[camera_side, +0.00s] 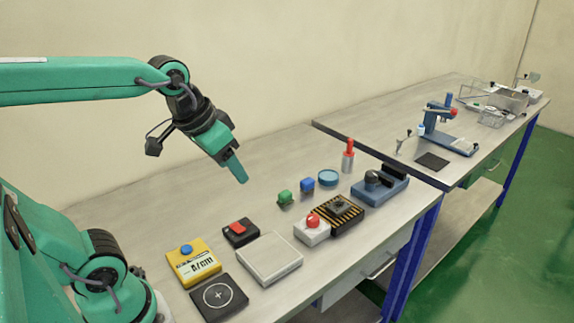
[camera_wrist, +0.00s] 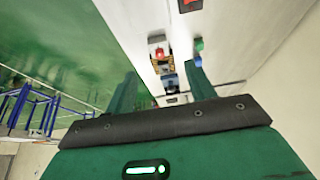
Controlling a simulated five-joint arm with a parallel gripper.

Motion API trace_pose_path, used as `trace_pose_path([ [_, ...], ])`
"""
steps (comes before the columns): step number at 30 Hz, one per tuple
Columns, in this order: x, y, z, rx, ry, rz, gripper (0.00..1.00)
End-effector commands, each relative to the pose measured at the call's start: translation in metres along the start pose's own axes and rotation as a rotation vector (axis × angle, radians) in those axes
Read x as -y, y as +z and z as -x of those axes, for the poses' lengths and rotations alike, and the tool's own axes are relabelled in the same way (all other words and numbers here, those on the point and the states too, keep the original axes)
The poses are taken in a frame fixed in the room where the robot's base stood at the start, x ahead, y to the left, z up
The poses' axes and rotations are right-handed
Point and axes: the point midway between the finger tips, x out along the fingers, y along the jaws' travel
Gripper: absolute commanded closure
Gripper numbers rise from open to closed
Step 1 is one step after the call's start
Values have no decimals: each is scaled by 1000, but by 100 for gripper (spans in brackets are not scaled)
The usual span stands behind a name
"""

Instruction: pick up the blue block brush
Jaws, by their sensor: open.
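The blue block brush (camera_side: 307,185) is a small blue block on the near bench, just right of a similar green block (camera_side: 285,198). In the wrist view the blue block (camera_wrist: 198,61) and the green block (camera_wrist: 198,44) show near the tip of the right finger, which partly hides the blue one. My gripper (camera_side: 241,178) is in the air above the bench, to the left of both blocks and apart from them. In the wrist view its two fingers stand wide apart, open, with nothing held between them.
Around the blocks on the bench are a light blue round lid (camera_side: 328,177), a red-topped cylinder (camera_side: 348,158), a white box with a red knob (camera_side: 312,230), a black-and-yellow striped box (camera_side: 337,214) and a blue device (camera_side: 380,188). The bench behind the blocks is clear.

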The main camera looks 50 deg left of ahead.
Motion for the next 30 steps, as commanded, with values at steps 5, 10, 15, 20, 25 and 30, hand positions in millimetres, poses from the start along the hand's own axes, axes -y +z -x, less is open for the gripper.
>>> trace_pose_path([
  [5, 8, -36, -7, 46, -7, 2, 45],
  [10, 15, -69, -17, 84, -12, 4, 45],
  [15, 25, -100, -33, 123, -16, 5, 45],
  [20, 35, -128, -52, 159, -18, 8, 45],
  [25, 46, -154, -77, 197, -19, 9, 45],
  [30, 59, -176, -106, 236, -19, 13, 45],
])
